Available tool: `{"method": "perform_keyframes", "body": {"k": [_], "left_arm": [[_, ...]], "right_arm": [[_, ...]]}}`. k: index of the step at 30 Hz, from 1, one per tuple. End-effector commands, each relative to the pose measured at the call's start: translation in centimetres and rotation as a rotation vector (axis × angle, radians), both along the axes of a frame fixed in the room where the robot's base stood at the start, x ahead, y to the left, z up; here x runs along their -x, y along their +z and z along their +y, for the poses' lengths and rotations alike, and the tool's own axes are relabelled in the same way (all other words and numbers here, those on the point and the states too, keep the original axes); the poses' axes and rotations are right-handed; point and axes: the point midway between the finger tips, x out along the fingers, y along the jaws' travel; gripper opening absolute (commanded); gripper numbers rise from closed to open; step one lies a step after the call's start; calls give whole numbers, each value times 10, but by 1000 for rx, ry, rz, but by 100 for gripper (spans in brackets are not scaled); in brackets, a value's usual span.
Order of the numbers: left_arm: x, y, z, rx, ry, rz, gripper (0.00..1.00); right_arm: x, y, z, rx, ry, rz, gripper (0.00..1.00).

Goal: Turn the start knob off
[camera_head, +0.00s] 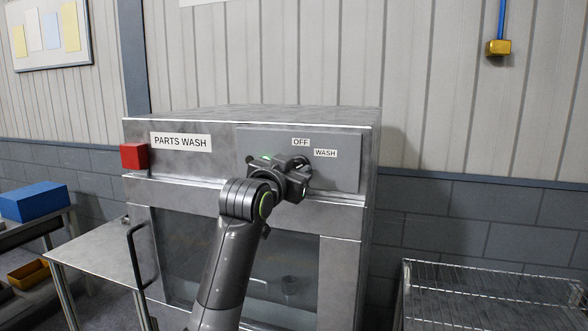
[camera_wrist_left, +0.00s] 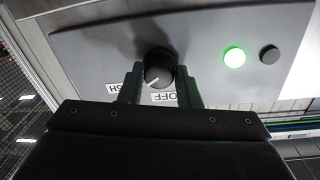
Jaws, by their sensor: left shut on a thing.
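The start knob (camera_wrist_left: 158,66) is a round dark knob on the grey panel (camera_wrist_left: 210,30) of the parts washer. Its white pointer line shows in the left wrist view and points between the OFF label (camera_wrist_left: 165,97) and the WASH label (camera_wrist_left: 125,88). My left gripper (camera_wrist_left: 158,82) is shut on the knob, one finger on each side. In the head view my left gripper (camera_head: 298,167) is at the panel just below the OFF label (camera_head: 300,142) and the WASH label (camera_head: 325,153), and mostly hides the knob. My right gripper is not in view.
A lit green lamp (camera_wrist_left: 234,55) and a dark button (camera_wrist_left: 269,53) sit beside the knob. A red box (camera_head: 134,156) sticks out at the washer's left corner. The washer door has a dark handle (camera_head: 137,265). A wire rack (camera_head: 490,285) stands at right.

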Motion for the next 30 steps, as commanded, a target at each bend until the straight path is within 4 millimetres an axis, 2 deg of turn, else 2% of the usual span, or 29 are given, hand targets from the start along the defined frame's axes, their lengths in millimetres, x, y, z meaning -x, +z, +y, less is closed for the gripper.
{"method": "perform_keyframes", "body": {"k": [8, 30], "left_arm": [[0, 1, 0, 154, 0, 52, 7], [0, 1, 0, 780, 0, 256, 7]], "right_arm": [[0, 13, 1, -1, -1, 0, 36], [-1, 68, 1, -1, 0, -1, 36]]}}
